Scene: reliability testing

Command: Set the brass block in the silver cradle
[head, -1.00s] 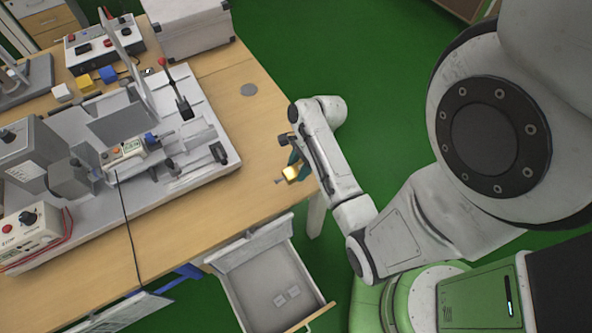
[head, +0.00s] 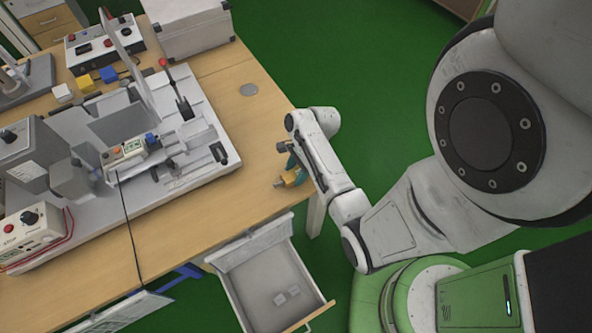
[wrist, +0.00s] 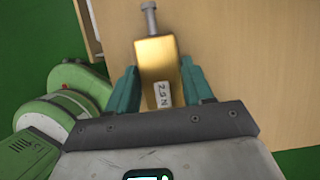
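The brass block (wrist: 157,62) is between the teal fingers of my gripper (wrist: 160,85) in the wrist view, with both fingers against its sides. It has a white label, and a grey bolt-like stem projects from its far end. In the head view the block (head: 290,179) is at my gripper (head: 293,169), over the table's right edge area. I cannot single out the silver cradle for sure; several grey metal holders stand on the test rig (head: 225,172) to the left.
The wooden table (head: 245,205) is bare between the rig and my gripper. A grey disc (head: 249,89) lies on it. A drawer (head: 262,290) stands open below the front edge.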

